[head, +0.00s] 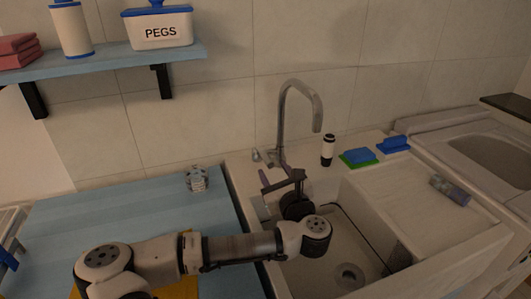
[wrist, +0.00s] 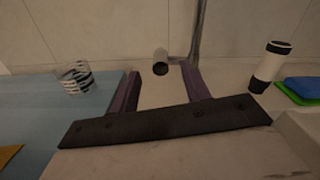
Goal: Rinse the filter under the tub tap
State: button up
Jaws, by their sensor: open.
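The tall metal tap (head: 298,105) stands behind the white tub (head: 385,240). Its curved spout is over the tub. My gripper (head: 273,172) is open and empty at the tub's back left, near the tap's base. In the wrist view, a short metal cylinder with a dark end (wrist: 160,62), at the tap, shows between the fingertips, apart from them. I cannot tell for sure which thing is the filter. A small black-and-white patterned cylinder (head: 197,179) stands on the blue worktop; it also shows in the wrist view (wrist: 75,77). A grey cylinder (head: 450,190) lies on the right ledge.
A black-and-white bottle (head: 327,150), a blue-and-green sponge (head: 358,156) and a blue brush-like item (head: 394,144) sit on the back ledge. The blue worktop (head: 110,205) is mostly clear. A shelf (head: 105,64) with a PEGS box (head: 160,29) hangs above.

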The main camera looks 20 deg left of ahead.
aim_at(266, 155)
jog(key=p+x, duration=0.1)
jog(key=x, duration=0.6)
jog(key=shift+w+a+p, duration=0.1)
jog(key=shift+w+p, duration=0.1)
jog(key=shift+p, duration=0.15)
grip_shut()
